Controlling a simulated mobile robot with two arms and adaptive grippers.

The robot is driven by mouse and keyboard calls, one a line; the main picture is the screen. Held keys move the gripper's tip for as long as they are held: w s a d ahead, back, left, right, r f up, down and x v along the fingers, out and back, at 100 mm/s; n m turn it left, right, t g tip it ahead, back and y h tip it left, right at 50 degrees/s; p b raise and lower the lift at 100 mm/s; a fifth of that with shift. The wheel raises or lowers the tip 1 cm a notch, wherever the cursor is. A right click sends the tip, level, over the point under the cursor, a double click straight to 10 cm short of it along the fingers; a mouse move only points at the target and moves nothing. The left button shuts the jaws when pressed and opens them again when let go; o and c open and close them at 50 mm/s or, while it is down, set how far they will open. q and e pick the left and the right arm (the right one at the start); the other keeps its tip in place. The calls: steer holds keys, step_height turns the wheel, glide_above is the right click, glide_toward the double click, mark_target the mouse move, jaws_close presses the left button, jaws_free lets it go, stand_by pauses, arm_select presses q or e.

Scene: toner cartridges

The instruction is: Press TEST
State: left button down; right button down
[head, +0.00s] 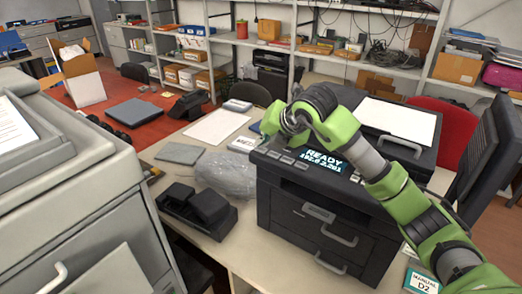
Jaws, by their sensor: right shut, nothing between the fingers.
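The black printer (300,210) stands on the light table. Its lit display (323,160) reads "READY" with a line of digits below it. A short row of grey buttons (287,160) lies left of the display; their labels are too small to read, so I cannot tell which is TEST. My right gripper (268,138) is shut and empty, over the left end of the control panel, close to the buttons. I cannot tell whether its tip touches one. My green right arm hides part of the printer top. My left gripper is not in view.
A black toner cartridge (197,208) and a clear plastic bag (226,174) lie left of the printer. A white sheet (396,120) lies on the printer's top. A large grey machine (85,180) fills the left side. A black monitor (490,155) stands at right.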

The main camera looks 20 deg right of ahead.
mark_target(263, 150)
steer(key=shift+f+b, duration=0.4)
steer(key=shift+b, duration=0.1)
stand_by(0.5)
steer(key=shift+r, duration=0.1)
steer(key=shift+r+p, duration=0.35)
steer(key=shift+r, duration=0.4)
steer(key=shift+r+p, duration=1.4)
steer(key=shift+r, duration=1.1)
